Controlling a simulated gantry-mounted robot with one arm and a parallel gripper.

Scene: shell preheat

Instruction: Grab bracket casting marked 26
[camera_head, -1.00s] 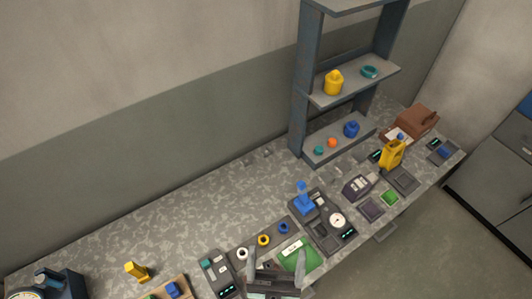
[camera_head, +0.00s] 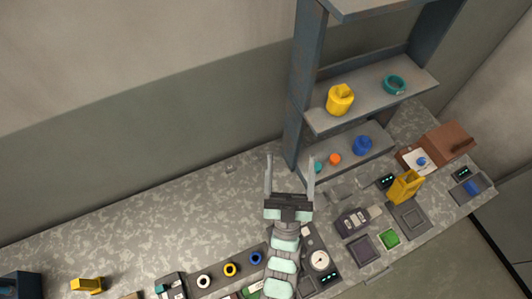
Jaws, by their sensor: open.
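My gripper (camera_head: 290,168) is open and empty, its two fingers pointing toward the shelf and wall above the back of the bench. No number 26 is readable on any part, so I cannot tell which is the marked casting. An upright yellow part (camera_head: 405,187) stands on the bench to the right of my gripper. Another yellow part (camera_head: 87,285) lies at the lower left. A yellow casting (camera_head: 340,99) and a teal ring (camera_head: 394,85) sit on the middle shelf. A blue part (camera_head: 362,146) sits on the lowest shelf.
The blue-grey shelf unit (camera_head: 303,90) rises just right of my gripper. Small orange (camera_head: 335,159) and teal (camera_head: 318,168) pieces sit on its lowest shelf. The back-left bench (camera_head: 150,215) is clear.

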